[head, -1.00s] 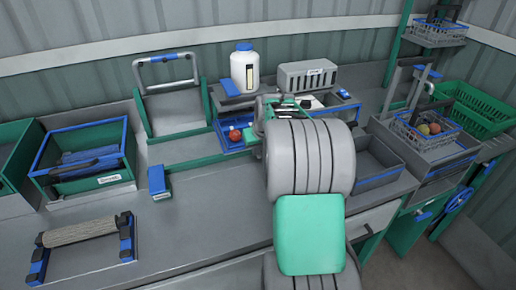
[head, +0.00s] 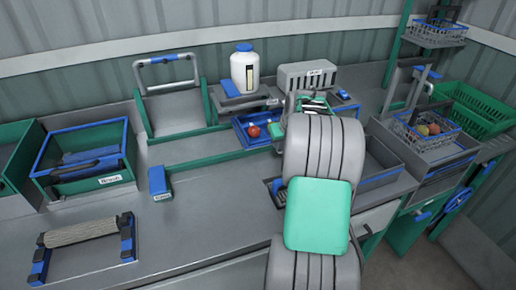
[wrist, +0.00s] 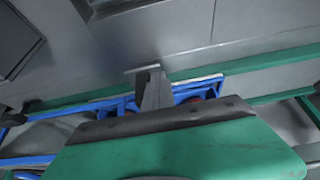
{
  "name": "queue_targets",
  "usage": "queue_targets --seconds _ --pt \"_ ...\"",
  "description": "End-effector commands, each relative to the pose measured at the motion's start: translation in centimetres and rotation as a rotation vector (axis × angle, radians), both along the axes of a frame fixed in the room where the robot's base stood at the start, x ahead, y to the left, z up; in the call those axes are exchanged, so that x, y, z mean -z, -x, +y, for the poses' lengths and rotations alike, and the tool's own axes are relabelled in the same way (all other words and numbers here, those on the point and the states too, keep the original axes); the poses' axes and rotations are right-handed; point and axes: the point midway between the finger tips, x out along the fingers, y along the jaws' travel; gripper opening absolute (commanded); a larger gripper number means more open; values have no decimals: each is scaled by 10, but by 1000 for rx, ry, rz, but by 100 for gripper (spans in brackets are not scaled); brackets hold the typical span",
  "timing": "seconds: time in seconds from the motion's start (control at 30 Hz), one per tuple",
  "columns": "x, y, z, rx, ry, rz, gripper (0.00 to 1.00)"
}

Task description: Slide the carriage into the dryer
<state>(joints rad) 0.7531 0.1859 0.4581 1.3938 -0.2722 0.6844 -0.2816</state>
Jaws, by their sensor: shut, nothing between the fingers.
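The carriage looks like a blue open frame (head: 240,137) holding red tomatoes, on green rails (head: 190,162) on the worktop. Its right part is hidden behind my arm in the head view. Its blue edge also shows in the wrist view (wrist: 108,104). My gripper (wrist: 151,90) is shut and empty, its fingers in front of the blue frame; I cannot tell whether they touch it. In the head view my arm hides the fingertips.
A white jar (head: 244,70) stands behind the carriage. A blue block (head: 160,184) lies at the front left. A green bin (head: 88,165), a roller stand (head: 82,231) and a wire basket (head: 425,128) stand further out.

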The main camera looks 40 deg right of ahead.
Motion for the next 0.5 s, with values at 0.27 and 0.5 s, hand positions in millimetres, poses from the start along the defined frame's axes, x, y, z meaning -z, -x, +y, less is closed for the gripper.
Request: queue_targets --seconds 0.27,0.5 --pt "-1 7 -26 4 0 0 0" --pt "0 9 -32 1 0 0 0"
